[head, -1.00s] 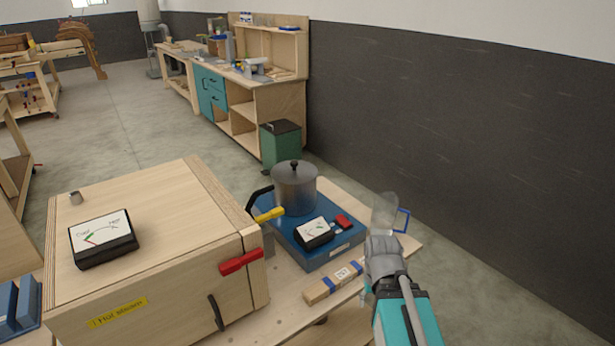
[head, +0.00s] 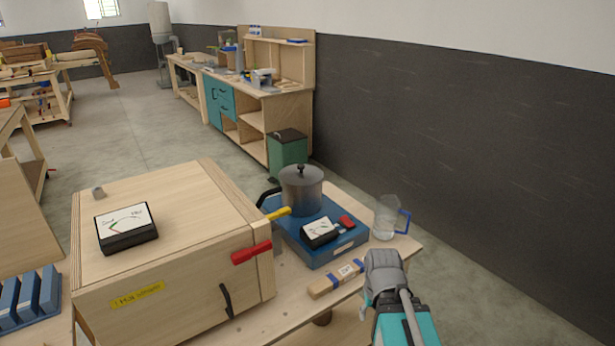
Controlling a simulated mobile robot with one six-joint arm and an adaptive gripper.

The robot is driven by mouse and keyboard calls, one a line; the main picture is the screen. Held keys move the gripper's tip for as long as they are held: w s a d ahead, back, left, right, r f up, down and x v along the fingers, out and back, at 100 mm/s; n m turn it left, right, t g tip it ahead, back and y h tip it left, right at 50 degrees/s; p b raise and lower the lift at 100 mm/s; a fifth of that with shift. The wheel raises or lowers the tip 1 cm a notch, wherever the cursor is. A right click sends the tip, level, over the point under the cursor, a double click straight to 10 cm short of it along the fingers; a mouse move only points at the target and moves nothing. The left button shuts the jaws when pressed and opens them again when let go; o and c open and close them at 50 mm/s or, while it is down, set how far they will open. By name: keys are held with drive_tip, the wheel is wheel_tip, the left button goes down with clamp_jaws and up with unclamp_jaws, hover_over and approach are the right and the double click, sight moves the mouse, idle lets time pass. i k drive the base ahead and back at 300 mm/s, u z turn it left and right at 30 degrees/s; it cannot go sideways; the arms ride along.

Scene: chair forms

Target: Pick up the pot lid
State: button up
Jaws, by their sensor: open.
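The pot lid (head: 301,174) is a grey metal disc with a dark round knob. It sits on the metal pot (head: 302,197), which stands upright on a blue hot plate (head: 340,245).
A clear jug (head: 386,222) with a blue handle stands right of the hot plate. A dark wall is behind.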

sight(297, 175)
drive_tip(key=u, duration=0.1)
drive_tip(key=i, duration=0.95)
drive_tip(key=z, duration=0.05)
